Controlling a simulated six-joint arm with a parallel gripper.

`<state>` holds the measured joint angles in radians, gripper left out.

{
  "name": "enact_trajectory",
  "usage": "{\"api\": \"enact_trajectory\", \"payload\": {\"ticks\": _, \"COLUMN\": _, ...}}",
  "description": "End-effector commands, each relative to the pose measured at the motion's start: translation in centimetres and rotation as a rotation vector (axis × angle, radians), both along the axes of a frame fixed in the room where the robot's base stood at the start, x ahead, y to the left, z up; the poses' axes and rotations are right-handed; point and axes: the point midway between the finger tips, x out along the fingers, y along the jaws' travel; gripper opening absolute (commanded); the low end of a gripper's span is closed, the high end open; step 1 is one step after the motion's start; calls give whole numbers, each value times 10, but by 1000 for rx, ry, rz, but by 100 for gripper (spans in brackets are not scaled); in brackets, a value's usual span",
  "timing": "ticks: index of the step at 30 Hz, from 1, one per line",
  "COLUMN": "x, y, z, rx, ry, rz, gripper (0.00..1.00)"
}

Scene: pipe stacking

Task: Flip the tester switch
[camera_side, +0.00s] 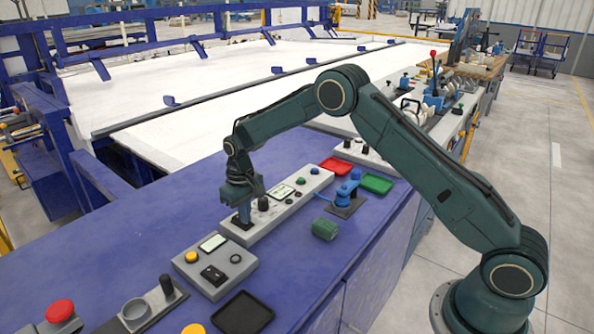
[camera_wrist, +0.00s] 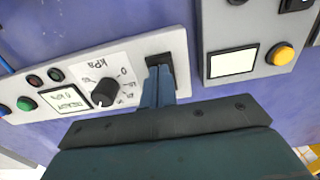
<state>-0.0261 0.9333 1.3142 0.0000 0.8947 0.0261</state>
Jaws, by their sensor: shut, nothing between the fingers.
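The tester is a long light grey panel (camera_side: 283,208) on the blue bench, with a display, small buttons and a black knob. In the wrist view the panel (camera_wrist: 130,62) shows a kPa dial (camera_wrist: 104,92) and a lit display (camera_wrist: 65,100). A black switch (camera_wrist: 160,60) sits at the panel's end nearest my fingers. My gripper (camera_side: 244,214) points down over that end; its blue fingers (camera_wrist: 158,82) are together and empty. The fingertips overlap the switch in the wrist view and hide part of it. I cannot tell whether they touch it or which way it is set.
A second grey box (camera_side: 215,265) with a yellow button stands close by. A black tray (camera_side: 243,314), a green cylinder (camera_side: 325,229), a blue fixture (camera_side: 346,195), a red tray (camera_side: 335,167) and a green tray (camera_side: 376,183) are on the bench. Bare bench lies left of the panel.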

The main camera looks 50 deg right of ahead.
Motion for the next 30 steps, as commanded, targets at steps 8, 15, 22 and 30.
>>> {"api": "enact_trajectory", "payload": {"ticks": 8, "x": 0, "y": 0, "z": 16, "rx": 0, "ry": -1, "rz": 0, "gripper": 0}}
{"api": "enact_trajectory", "payload": {"ticks": 15, "x": 1, "y": 0, "z": 29, "rx": 0, "ry": -2, "rz": 0, "gripper": 0}}
{"api": "enact_trajectory", "payload": {"ticks": 22, "x": 1, "y": 0, "z": 42, "rx": 0, "ry": -3, "rz": 0, "gripper": 0}}
{"api": "enact_trajectory", "payload": {"ticks": 30, "x": 1, "y": 0, "z": 57, "rx": 0, "ry": -2, "rz": 0, "gripper": 0}}
